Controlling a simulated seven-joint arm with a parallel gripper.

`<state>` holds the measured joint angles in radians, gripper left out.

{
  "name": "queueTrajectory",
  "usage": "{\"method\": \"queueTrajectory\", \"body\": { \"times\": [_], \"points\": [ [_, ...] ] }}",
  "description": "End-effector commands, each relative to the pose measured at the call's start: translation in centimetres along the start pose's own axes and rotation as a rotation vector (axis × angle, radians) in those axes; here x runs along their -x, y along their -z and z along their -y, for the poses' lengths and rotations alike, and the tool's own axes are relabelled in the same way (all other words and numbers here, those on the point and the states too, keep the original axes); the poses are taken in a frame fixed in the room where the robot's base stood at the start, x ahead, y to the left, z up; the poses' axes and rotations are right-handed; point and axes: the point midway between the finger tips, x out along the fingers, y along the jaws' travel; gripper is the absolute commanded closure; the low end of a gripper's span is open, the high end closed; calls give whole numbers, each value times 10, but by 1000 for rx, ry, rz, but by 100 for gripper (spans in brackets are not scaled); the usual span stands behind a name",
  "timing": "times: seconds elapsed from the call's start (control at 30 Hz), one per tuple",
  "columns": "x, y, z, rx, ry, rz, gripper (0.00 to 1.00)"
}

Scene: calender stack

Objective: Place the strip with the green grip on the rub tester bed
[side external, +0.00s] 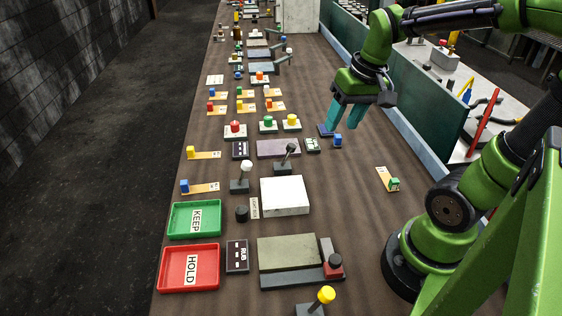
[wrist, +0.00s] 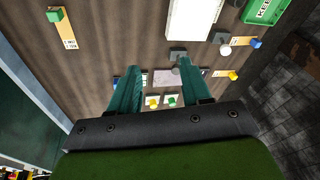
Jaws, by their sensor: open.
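The strip with the green grip (side external: 383,175) lies alone on the right side of the brown bench; its green block (side external: 394,183) is at the near end. In the wrist view the strip (wrist: 67,33) and green block (wrist: 55,15) are at upper left. My gripper (side external: 343,120) is open and empty, above the bench, farther back and left of the strip. Its teal fingers (wrist: 157,68) stand apart in the wrist view. The rub tester bed (side external: 286,252), a grey-green slab beside the RUB label (side external: 237,256), is at the front and looks bare; I cannot see it in the wrist view.
A white slab (side external: 285,196) and black-stemmed levers (side external: 241,177) stand between my gripper and the bed. Green KEEP (side external: 181,219) and red HOLD (side external: 172,269) trays are at left. Other strips with coloured blocks lie farther back. Bench around the green-grip strip is clear.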

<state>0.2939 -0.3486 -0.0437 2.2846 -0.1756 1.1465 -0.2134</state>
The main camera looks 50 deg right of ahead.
Motion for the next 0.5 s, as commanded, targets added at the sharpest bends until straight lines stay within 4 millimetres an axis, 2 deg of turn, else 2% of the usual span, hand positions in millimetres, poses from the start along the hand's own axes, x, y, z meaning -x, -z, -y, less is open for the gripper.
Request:
{"method": "queueTrajectory", "body": {
  "times": [0.03,0.1,0.2,0.33,0.5],
  "points": [
    [9,-12,22,45,48,-69,52],
    [18,-27,45,80,113,-144,52],
    [28,-44,66,114,193,-220,52],
    [34,-57,80,133,256,-270,49],
    [36,-60,83,134,272,-282,49]
  ]
}}
